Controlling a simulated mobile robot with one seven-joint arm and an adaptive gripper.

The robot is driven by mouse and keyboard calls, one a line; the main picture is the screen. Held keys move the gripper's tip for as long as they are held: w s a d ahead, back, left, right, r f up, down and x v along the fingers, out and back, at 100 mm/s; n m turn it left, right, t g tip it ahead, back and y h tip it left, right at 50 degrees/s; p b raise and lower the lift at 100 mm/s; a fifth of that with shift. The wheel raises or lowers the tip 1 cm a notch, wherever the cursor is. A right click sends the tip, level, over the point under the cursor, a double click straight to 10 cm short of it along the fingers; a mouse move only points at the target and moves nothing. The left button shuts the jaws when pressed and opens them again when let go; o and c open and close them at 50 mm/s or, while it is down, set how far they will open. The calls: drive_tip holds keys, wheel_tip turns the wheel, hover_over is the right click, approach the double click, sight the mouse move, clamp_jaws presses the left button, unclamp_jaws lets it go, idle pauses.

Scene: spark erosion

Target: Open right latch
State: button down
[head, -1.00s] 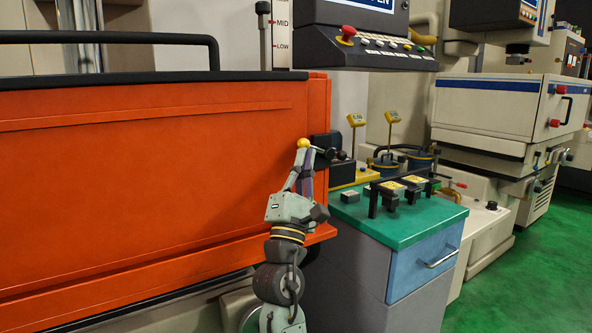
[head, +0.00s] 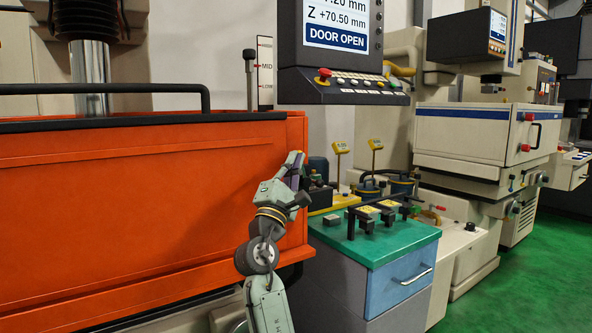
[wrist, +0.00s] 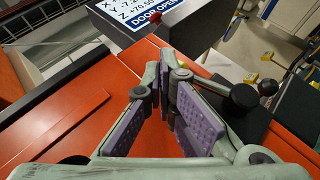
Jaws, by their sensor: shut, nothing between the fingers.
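The orange tank front (head: 150,190) fills the left of the head view. I cannot tell whether a finger touches the latch.
A control panel (head: 345,90) reading DOOR OPEN hangs above. A green-topped cabinet (head: 385,250) with black fixtures stands close right of the tank. A black rail (head: 100,88) runs above the tank edge. Green floor (head: 500,285) is free at the right.

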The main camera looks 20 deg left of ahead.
drive_tip(key=shift+w+d+r, duration=0.45)
drive_tip(key=shift+w+r, duration=0.15)
drive_tip(key=shift+w, duration=0.1)
drive_tip(key=shift+w+p, duration=0.1)
drive_tip(key=shift+p, duration=0.2)
drive_tip(key=shift+d, duration=0.1)
